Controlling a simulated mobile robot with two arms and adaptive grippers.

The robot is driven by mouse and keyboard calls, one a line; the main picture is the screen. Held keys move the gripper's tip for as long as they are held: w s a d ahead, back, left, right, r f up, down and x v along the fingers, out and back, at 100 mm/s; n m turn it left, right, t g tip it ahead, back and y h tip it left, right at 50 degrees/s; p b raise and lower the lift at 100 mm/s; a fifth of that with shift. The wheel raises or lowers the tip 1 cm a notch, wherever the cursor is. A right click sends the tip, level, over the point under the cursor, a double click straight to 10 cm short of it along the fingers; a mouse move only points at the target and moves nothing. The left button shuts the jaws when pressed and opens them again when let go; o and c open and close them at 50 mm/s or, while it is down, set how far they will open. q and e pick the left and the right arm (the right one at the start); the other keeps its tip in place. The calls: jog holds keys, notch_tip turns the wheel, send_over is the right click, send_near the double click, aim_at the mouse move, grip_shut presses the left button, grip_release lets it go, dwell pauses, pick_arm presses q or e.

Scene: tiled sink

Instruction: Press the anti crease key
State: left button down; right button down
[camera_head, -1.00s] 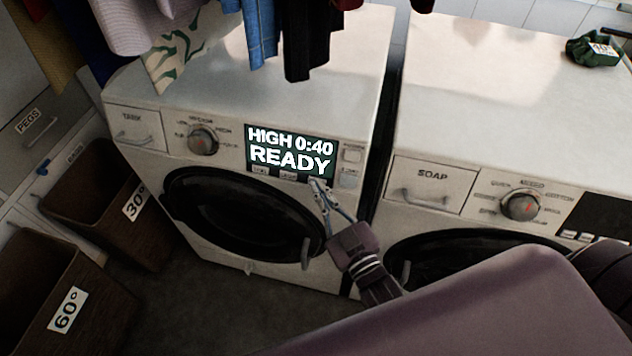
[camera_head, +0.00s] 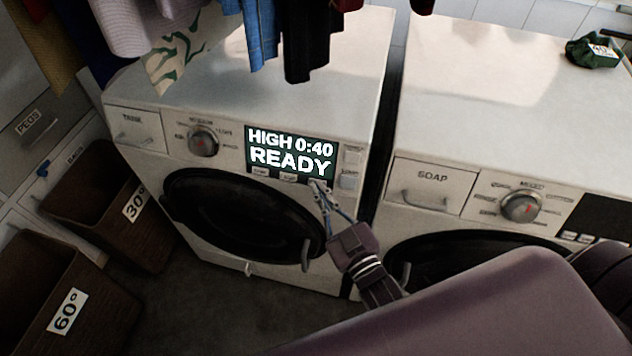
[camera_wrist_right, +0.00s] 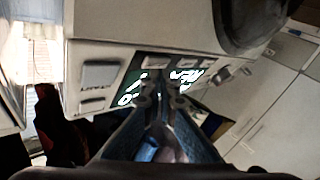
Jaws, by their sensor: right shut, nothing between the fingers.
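The left machine's display (camera_head: 290,153) reads "HIGH 0:40 READY". A row of small keys lies along its lower edge, with a left key (camera_head: 260,172) and a middle key (camera_head: 289,177); their labels are too small to read. My right gripper (camera_head: 318,188) is shut and empty, its tips at the rightmost key of that row and partly covering it. I cannot tell whether the tips touch it. The right wrist view also shows the closed fingertips (camera_wrist_right: 160,98) in front of the display (camera_wrist_right: 190,78). My left gripper is not in view.
Two larger buttons sit right of the display, the lower one (camera_head: 348,182) close to my fingers. The round black door (camera_head: 240,212) is below. A second machine with a soap drawer (camera_head: 432,180) stands at right. Clothes hang above; brown baskets (camera_head: 60,290) stand at left.

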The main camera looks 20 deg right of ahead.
jog(key=shift+w, duration=0.1)
dwell(0.4)
jog(key=shift+w+d+f, duration=0.15)
jog(key=shift+w+d, duration=0.1)
jog(key=shift+s, duration=0.1)
jog(key=shift+s+a+p, duration=0.2)
jog(key=shift+s+p, duration=0.05)
jog(key=shift+p, duration=0.1)
jog(key=s+a+r+p, duration=0.2)
jog(key=s+a+p, duration=0.1)
jog(key=s, duration=0.1)
jog(key=shift+s+a, duration=0.15)
jog(key=shift+s, duration=0.2)
dwell(0.5)
